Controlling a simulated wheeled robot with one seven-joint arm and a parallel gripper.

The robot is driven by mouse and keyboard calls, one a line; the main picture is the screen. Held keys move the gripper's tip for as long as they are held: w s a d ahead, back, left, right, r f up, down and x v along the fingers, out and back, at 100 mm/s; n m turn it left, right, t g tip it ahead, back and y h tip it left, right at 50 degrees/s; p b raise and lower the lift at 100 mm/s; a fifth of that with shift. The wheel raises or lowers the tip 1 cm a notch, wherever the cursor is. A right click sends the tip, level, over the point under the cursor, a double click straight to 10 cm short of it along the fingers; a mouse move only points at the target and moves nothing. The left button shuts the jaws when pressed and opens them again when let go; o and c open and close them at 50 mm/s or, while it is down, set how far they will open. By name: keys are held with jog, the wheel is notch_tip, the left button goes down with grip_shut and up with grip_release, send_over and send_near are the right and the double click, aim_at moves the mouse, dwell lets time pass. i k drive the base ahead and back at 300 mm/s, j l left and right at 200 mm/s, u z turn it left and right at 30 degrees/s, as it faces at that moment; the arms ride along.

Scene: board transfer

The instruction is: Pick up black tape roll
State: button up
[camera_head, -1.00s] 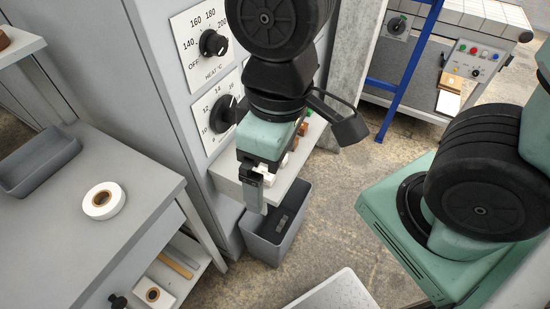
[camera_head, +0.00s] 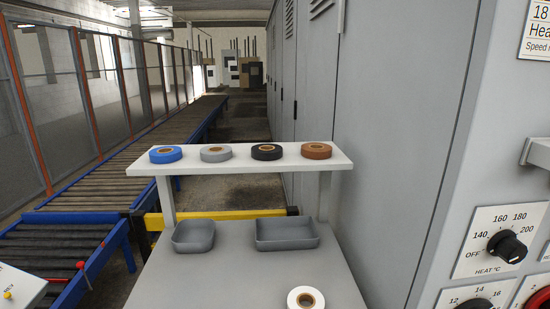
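The black tape roll (camera_head: 267,152) lies flat on the raised white shelf (camera_head: 200,167) above the grey table. It is third from the left in a row of tape rolls, between a grey roll (camera_head: 216,154) and a brown roll (camera_head: 317,150). A blue roll (camera_head: 166,154) lies at the shelf's left end. The rolls stand apart from each other. My gripper is out of view now.
Below the shelf, the grey table (camera_head: 240,283) holds two grey trays, a smaller one (camera_head: 194,236) and a wider one (camera_head: 287,235). A white tape roll (camera_head: 306,298) lies at its front. A machine with a heat dial (camera_head: 507,246) stands right. A roller conveyor (camera_head: 170,143) runs left.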

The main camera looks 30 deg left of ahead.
aim_at(266, 152)
jog(key=i+l+u, duration=0.1)
jog(key=l, duration=0.45)
jog(key=i+l+u, duration=0.1)
jog(key=i+l, duration=0.15)
jog(key=l, duration=0.3)
jog(key=i+l+u, duration=0.15)
jog(key=l, duration=0.45)
jog(key=i+l+u, duration=0.1)
jog(key=l, duration=0.5)
jog(key=i+l+u, duration=0.1)
jog(key=l, duration=0.45)
jog(key=u, duration=1.6)
jog(key=i+j+z, duration=0.2)
jog(key=j, duration=0.2)
jog(key=i+j+z, duration=0.2)
jog(key=j, duration=0.15)
jog(key=i+j+z, duration=0.1)
jog(key=j+z, duration=0.15)
jog(key=j, duration=0.2)
jog(key=i+j+z, duration=0.2)
jog(key=j, duration=0.2)
jog(key=j+z, duration=0.2)
jog(key=j, duration=0.25)
jog(key=i+j+z, duration=0.1)
jog(key=j+z, duration=0.15)
jog(key=j, duration=0.5)
jog(key=i+j+z, duration=0.1)
jog(key=j+z, duration=0.2)
jog(key=j, duration=0.45)
